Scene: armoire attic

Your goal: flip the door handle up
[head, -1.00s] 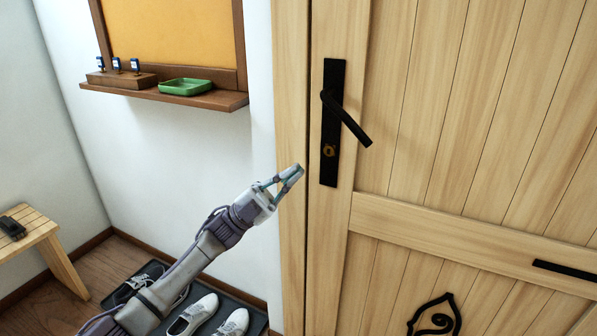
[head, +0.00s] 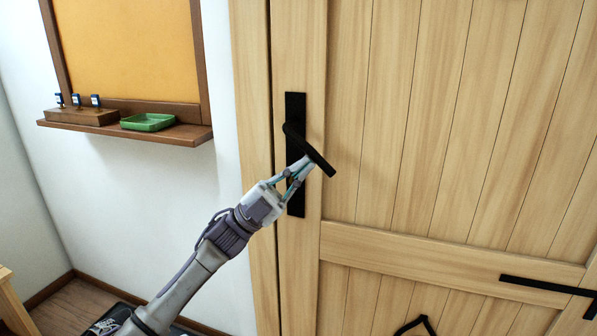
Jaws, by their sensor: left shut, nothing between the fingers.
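The black door handle (head: 312,152) sits on a tall black plate (head: 295,106) on the wooden door (head: 420,120). Its lever slants down to the right from its pivot. My left gripper (head: 304,163) is shut and empty. Its fingertips are right at the underside of the lever, in front of the plate; whether they touch it I cannot tell. The gripper hides the lower middle of the plate, including the keyhole area. My right gripper is not in view.
A wooden shelf (head: 185,135) with a green tray (head: 148,122) and small blue-topped items juts from the wall at left. A black hinge strap (head: 540,284) lies at the lower right of the door. The door face right of the handle is clear.

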